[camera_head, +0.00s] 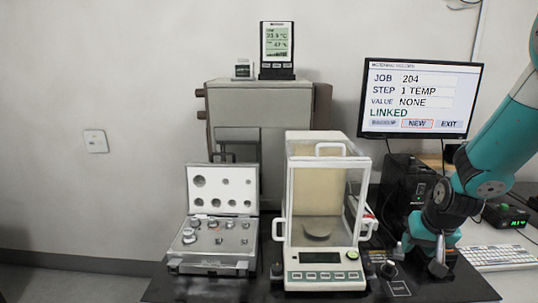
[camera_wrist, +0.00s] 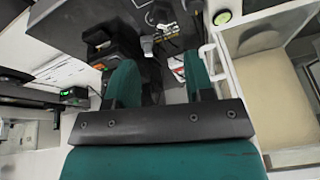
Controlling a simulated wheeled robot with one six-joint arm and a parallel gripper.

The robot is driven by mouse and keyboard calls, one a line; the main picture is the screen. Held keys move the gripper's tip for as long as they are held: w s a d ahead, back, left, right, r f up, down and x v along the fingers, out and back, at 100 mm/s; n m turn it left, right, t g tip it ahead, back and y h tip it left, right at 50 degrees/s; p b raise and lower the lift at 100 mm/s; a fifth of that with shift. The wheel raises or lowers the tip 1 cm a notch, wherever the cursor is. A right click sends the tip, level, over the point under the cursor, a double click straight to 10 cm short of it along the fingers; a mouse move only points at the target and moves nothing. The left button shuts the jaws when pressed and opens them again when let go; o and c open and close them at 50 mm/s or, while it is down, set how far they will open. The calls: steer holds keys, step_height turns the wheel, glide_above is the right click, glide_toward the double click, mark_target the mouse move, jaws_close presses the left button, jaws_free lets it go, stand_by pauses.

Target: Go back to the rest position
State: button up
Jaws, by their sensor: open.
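My gripper (camera_wrist: 160,85) shows in the wrist view with its two green fingers apart and nothing between them. In the head view my teal arm comes in from the right edge, and its end hangs low at the right, near the front right of the dark table (camera_head: 430,288). It is to the right of the glass-walled balance (camera_head: 325,256). The balance also shows at the right of the wrist view (camera_wrist: 270,95), apart from the fingers. My fingertips are hard to make out in the head view.
An open case of weights (camera_head: 215,240) stands left of the balance. A monitor (camera_head: 420,98) reads JOB 204, STEP 1 TEMP, VALUE NONE. A temperature display (camera_head: 277,50) stands on a grey cabinet (camera_head: 250,100). A keyboard (camera_head: 497,257) lies at the right, near a small black box with green digits (camera_head: 506,215).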

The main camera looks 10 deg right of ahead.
steer(key=s+a+r+n+y, duration=0.15)
steer(key=a+r, duration=0.25)
steer(key=a, duration=0.4)
steer(key=s+a+r+n+y, duration=0.1)
steer(key=a+r+n+y, duration=0.2)
steer(key=a, duration=0.5)
steer(key=s+a+r+n+g, duration=0.2)
steer(key=s+a+r+n, duration=0.1)
steer(key=s+a, duration=0.4)
steer(key=s+a+r+n+g, duration=0.1)
steer(key=s+a+r+n, duration=0.3)
steer(key=s+a, duration=0.3)
steer(key=shift+s+r+g, duration=0.15)
steer(key=shift+s+g, duration=0.25)
steer(key=shift+s, duration=0.25)
steer(key=shift+y, duration=0.25)
